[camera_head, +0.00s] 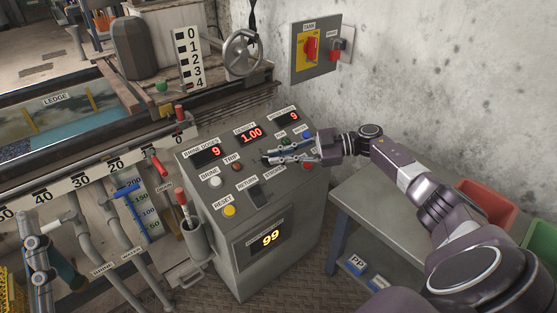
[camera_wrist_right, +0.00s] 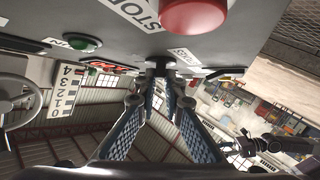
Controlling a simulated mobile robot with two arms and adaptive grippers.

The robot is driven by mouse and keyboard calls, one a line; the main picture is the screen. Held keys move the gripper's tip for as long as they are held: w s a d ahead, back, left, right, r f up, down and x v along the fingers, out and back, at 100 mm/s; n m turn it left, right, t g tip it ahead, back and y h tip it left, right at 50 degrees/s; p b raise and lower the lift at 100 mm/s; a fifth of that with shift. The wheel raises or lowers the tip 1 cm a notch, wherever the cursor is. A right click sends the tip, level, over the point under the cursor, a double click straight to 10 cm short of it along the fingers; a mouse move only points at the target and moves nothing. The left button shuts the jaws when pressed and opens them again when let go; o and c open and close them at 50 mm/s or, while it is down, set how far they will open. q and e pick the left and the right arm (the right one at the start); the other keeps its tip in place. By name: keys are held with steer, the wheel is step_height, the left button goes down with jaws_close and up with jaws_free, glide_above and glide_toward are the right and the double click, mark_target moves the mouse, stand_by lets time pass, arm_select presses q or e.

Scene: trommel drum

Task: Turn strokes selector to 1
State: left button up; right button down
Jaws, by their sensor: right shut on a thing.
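The grey control console (camera_head: 240,190) stands in the middle of the head view. My right gripper (camera_head: 267,158) reaches in from the right, low over its sloped top. Its fingers, also in the right wrist view (camera_wrist_right: 160,82), are closed on a small dark knob (camera_wrist_right: 160,66) on the panel, by a partly hidden label; I take this as the strokes selector. The fingers hide its pointer and setting. The upper right display (camera_head: 293,116) reads 9.
A red stop button (camera_wrist_right: 193,14) and a green button (camera_wrist_right: 83,43) lie near the fingers. A yellow reset button (camera_head: 229,211) and black switch (camera_head: 258,195) are lower on the panel. A grey table (camera_head: 385,205) stands right, below my arm. A wall switch box (camera_head: 313,48) is behind.

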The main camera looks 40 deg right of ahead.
arm_select(q)
steer(key=shift+s+a+r+t+h, duration=0.15)
steer(key=shift+s+r+t+h, duration=0.25)
steer(key=shift+s+r+t, duration=0.45)
arm_select(e)
steer(key=shift+g, duration=0.3)
arm_select(q)
steer(key=shift+s+r, duration=0.1)
steer(key=shift+s, duration=0.1)
arm_select(e)
steer(key=c, duration=2)
jaws_free()
steer(key=shift+c, duration=0.2)
steer(key=v, duration=1.2)
steer(key=shift+f, duration=0.1)
